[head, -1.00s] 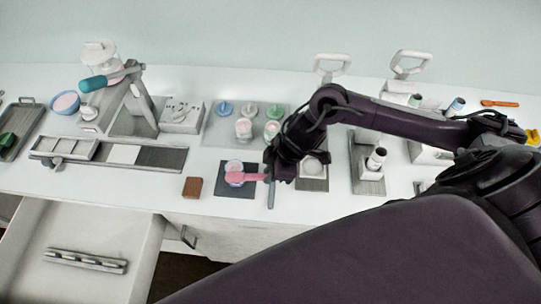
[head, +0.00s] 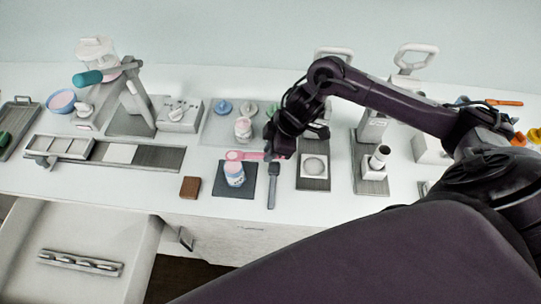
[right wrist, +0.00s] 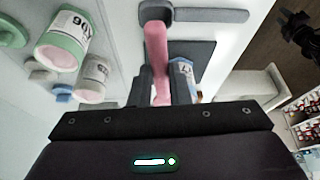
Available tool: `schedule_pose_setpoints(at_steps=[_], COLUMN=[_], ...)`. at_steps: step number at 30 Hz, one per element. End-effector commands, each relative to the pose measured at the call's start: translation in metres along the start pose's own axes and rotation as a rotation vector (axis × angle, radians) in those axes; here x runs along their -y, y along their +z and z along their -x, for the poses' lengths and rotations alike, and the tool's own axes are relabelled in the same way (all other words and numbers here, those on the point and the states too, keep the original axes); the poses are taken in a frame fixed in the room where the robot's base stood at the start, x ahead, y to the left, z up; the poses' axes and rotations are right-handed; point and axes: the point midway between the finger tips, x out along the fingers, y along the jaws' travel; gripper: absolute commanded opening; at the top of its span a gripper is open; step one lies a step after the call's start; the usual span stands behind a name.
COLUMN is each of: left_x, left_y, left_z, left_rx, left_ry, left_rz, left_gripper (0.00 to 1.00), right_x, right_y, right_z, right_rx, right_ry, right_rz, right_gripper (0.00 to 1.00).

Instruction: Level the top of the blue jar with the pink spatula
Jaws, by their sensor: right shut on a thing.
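The blue jar (head: 234,177), with a pale label and pinkish contents at its top, stands upright on a dark square mat (head: 222,191). My right gripper (head: 276,153) is shut on the pink spatula (head: 240,155). The spatula points left, apart from the jar and just behind its top in the head view. In the right wrist view the spatula (right wrist: 156,48) extends from between the fingers (right wrist: 158,92), and part of the blue jar (right wrist: 184,72) shows beside them, partly hidden. My left gripper is not in view.
A grey flat tool (head: 273,184) lies right of the mat. A brown block (head: 190,187) lies to its left. A tray behind holds a pink-filled jar (head: 243,128) and lids. A green-banded jar (right wrist: 63,38) shows in the wrist view. An open drawer (head: 105,235) is at front left.

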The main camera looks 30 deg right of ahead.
Motion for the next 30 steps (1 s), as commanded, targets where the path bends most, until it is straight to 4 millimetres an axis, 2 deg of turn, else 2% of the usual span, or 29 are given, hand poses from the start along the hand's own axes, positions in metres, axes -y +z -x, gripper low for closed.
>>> schedule_pose_setpoints(at_steps=[4, 6, 30], left_x=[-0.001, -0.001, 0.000], left_y=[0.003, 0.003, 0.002], left_z=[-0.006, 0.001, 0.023], left_rx=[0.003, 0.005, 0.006], left_ry=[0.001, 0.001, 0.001], left_rz=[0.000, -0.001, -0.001], left_gripper=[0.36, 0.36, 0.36], right_x=[-0.009, -0.002, 0.047], right_y=[0.000, 0.000, 0.000], right_z=[-0.001, 0.001, 0.001], right_rx=[-0.001, 0.001, 0.001], right_ry=[0.000, -0.003, -0.002], right_rz=[-0.001, 0.001, 0.000], right_gripper=[0.00, 0.00, 0.00])
